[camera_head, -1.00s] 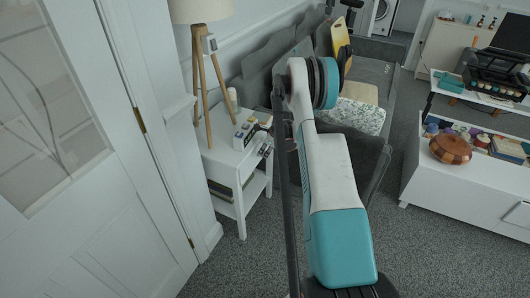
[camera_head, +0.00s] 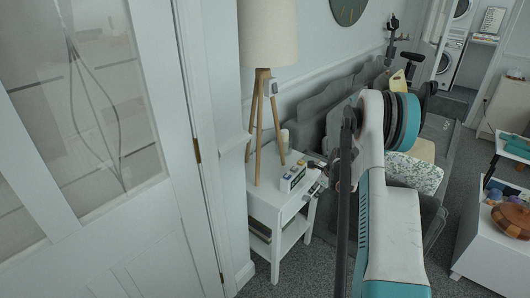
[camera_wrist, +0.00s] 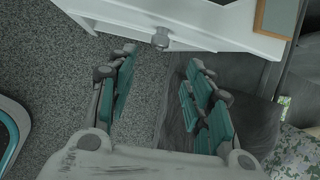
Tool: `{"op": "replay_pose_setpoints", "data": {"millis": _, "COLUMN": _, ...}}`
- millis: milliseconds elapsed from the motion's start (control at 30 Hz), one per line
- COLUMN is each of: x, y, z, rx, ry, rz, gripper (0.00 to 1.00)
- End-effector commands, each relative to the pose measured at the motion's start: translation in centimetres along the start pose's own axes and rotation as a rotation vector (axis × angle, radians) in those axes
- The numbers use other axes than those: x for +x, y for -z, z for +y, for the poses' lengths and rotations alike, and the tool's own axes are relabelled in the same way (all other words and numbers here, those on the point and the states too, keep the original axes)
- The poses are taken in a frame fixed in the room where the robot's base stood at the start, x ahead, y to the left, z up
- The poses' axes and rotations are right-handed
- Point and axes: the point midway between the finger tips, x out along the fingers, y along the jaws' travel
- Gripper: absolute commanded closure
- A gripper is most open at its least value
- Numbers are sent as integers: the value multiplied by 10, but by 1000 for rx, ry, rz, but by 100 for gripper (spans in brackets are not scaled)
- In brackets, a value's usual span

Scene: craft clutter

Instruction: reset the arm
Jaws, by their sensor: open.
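My arm, white and teal, rises from the bottom of the head view, right of centre, with its upper joint in front of the grey sofa. My gripper (camera_wrist: 160,60) shows in the wrist view with its two teal-padded fingers spread apart. Nothing is between them but carpet and the dark grey sofa side behind. In the head view the gripper is mostly hidden or hard to make out beside the arm. The white side table (camera_head: 264,206) stands left of the arm; its drawer knob (camera_wrist: 160,39) appears just beyond the fingertips in the wrist view.
A tripod lamp (camera_head: 268,35) and small boxes (camera_head: 293,177) are on the side table. The grey sofa (camera_head: 310,125) with a patterned cushion (camera_head: 415,174) lies behind the arm. A white door (camera_head: 95,190) is at left. A white cabinet (camera_head: 492,248) with a copper-coloured pot (camera_head: 512,221) is at right.

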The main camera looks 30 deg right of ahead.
Motion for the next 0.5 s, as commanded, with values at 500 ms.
{"op": "replay_pose_setpoints", "data": {"millis": 500, "x": -84, "y": -80, "z": 63, "rx": -433, "ry": -37, "rz": -7, "gripper": 53}}
